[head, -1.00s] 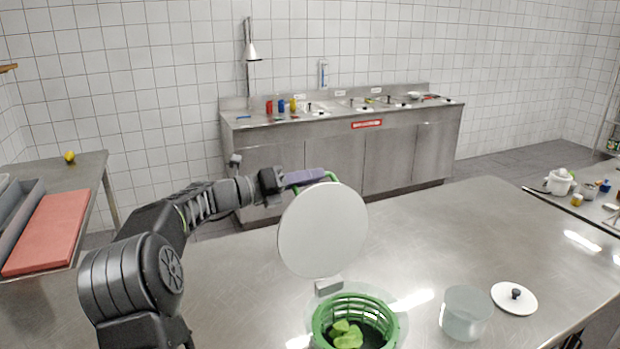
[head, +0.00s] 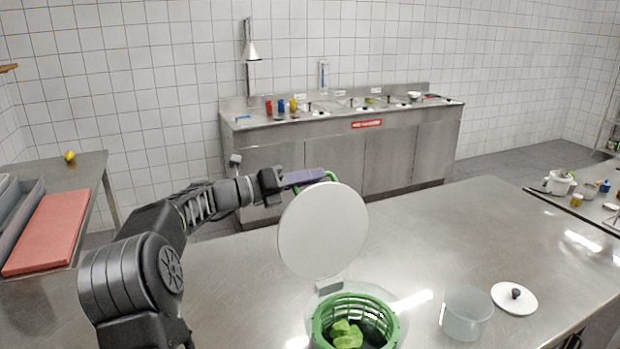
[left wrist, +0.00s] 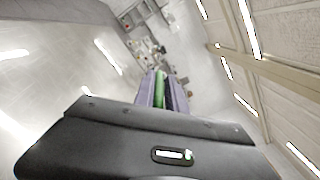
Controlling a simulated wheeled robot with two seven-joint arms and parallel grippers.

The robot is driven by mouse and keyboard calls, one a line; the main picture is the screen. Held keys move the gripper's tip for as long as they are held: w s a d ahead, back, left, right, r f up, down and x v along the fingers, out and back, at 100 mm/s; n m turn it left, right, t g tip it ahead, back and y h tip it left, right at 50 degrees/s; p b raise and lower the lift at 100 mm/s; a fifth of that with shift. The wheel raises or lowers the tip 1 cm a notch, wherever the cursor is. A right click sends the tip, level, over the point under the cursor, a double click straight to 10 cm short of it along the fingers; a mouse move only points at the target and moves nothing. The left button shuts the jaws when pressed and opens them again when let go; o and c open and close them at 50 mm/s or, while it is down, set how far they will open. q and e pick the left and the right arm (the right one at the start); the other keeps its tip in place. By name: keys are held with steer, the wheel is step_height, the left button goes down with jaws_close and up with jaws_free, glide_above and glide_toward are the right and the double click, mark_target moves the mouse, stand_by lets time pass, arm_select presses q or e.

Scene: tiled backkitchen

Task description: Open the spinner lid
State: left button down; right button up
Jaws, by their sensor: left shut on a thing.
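The spinner lid (head: 322,231) is a white disc standing steeply raised on its hinge behind the spinner bowl. The green spinner basket (head: 322,318) sits in a clear bowl on the steel table, uncovered, with green leaves (head: 347,335) inside. My left gripper (head: 318,177) is at the far side of the lid's upper edge, shut on the green handle (head: 332,176). In the left wrist view the green handle (left wrist: 160,88) lies between the two purple fingers (left wrist: 161,92). The lid hides part of the handle. My right gripper is not in view.
A clear container (head: 466,313) and a white lid with a black knob (head: 514,298) stand right of the spinner. A red board (head: 48,232) lies on the left counter. The table's middle is clear.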

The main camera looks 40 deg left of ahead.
arm_select(q)
steer(key=shift+d+f, duration=0.1)
steer(key=shift+f, duration=0.15)
steer(key=shift+s+d+b, duration=0.15)
steer(key=shift+d+b, duration=0.15)
steer(key=shift+b, duration=0.15)
steer(key=s+d+r+m+b, duration=0.1)
steer(key=s+d+m+b, duration=0.2)
steer(key=d, duration=0.3)
steer(key=shift+d+r+m+b, duration=0.3)
steer(key=shift+r+m+b, duration=0.1)
steer(key=shift+b, duration=0.15)
steer(key=shift+s, duration=0.1)
steer(key=c, duration=1.5)
jaws_free()
steer(key=shift+a, duration=0.1)
steer(key=shift+r, duration=0.1)
